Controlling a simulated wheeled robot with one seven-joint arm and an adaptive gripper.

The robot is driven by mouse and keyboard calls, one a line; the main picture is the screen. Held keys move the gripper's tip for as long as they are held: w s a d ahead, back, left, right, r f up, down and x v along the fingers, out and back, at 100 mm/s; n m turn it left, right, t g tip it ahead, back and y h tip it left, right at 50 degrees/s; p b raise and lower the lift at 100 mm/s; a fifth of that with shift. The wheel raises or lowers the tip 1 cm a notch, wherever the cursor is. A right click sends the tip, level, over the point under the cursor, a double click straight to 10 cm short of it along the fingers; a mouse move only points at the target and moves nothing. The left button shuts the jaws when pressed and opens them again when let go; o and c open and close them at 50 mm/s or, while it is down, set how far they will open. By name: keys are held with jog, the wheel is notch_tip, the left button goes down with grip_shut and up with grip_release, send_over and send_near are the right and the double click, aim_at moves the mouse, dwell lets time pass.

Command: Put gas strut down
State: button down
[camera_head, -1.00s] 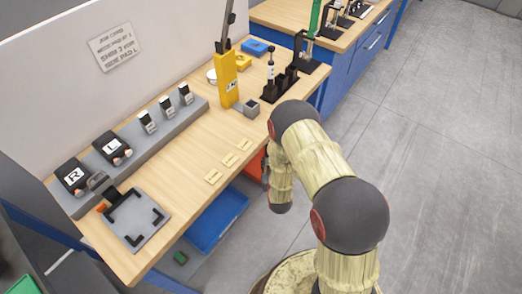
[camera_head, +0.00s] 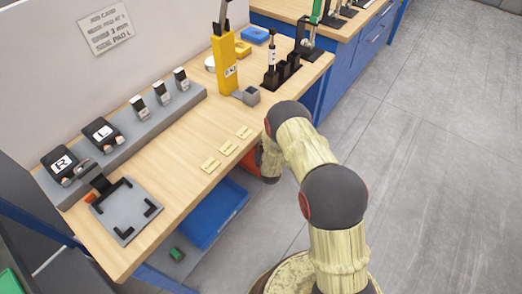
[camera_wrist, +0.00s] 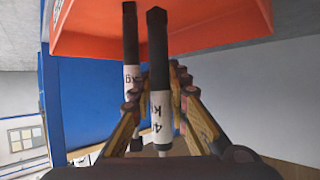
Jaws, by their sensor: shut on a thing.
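In the wrist view my gripper (camera_wrist: 158,105) is shut on a gas strut (camera_wrist: 160,95) with a black end and a white sleeve marked "4 K". A second similar strut (camera_wrist: 131,60), with a white sleeve marked "kg", stands close beside it on the left; whether it touches a finger I cannot tell. An orange bin (camera_wrist: 85,40) fills the top of the wrist view, right by the struts' black ends. In the head view my gripper and the held strut are hidden by my arm, near the orange bin (camera_head: 249,161) below the bench edge.
The wooden bench (camera_head: 190,150) carries a black holder (camera_head: 284,72) with a strut, a yellow stand (camera_head: 223,65), a grey ledge with R and L pads, and a grey fixture plate (camera_head: 125,210). A blue bin (camera_head: 215,215) sits below. Floor right is clear.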

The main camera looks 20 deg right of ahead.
jog(key=shift+w+f+b, duration=0.1)
jog(key=shift+f+b, duration=0.4)
jog(key=shift+f, duration=1.15)
jog(key=shift+f, duration=0.1)
jog(key=c, duration=1.7)
grip_release()
jog(key=shift+c, duration=0.2)
jog(key=p+v, duration=0.4)
jog(key=v, duration=0.8)
